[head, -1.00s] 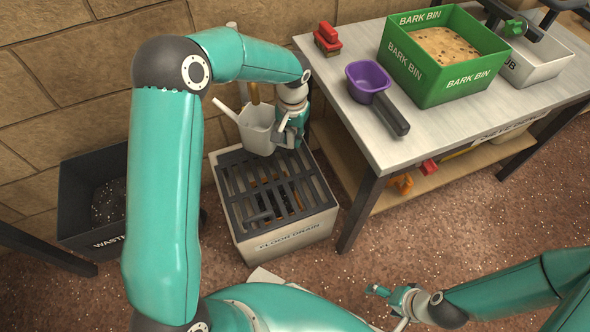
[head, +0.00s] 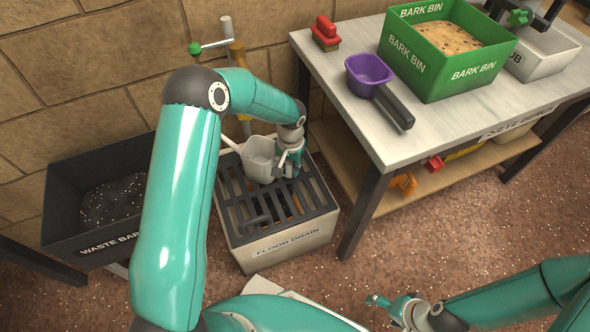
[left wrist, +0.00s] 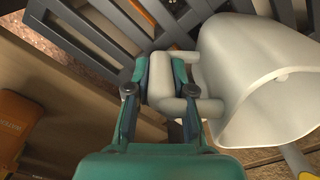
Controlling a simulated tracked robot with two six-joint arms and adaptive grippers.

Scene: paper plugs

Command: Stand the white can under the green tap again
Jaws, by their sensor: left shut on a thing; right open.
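The white can (head: 259,158), with a thin spout pointing left, is over the back part of the floor drain's dark grate (head: 232,215). I cannot tell whether its base touches the grate. My left gripper (head: 289,164) is shut on the can's handle at its right side. In the left wrist view the can (left wrist: 265,75) shows its open mouth, with its handle between the fingers (left wrist: 172,85). The green tap (head: 194,48) is at the wall behind, above and left of the can. My right gripper (head: 378,301) is open and empty at the lower right.
A dark waste bin (head: 75,232) stands left of the drain. The metal bench (head: 345,95) on the right holds a purple scoop (head: 369,75), a red-topped brush (head: 325,32), a green bark bin (head: 425,75) and a grey tub (head: 545,62). Floor before the bench is clear.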

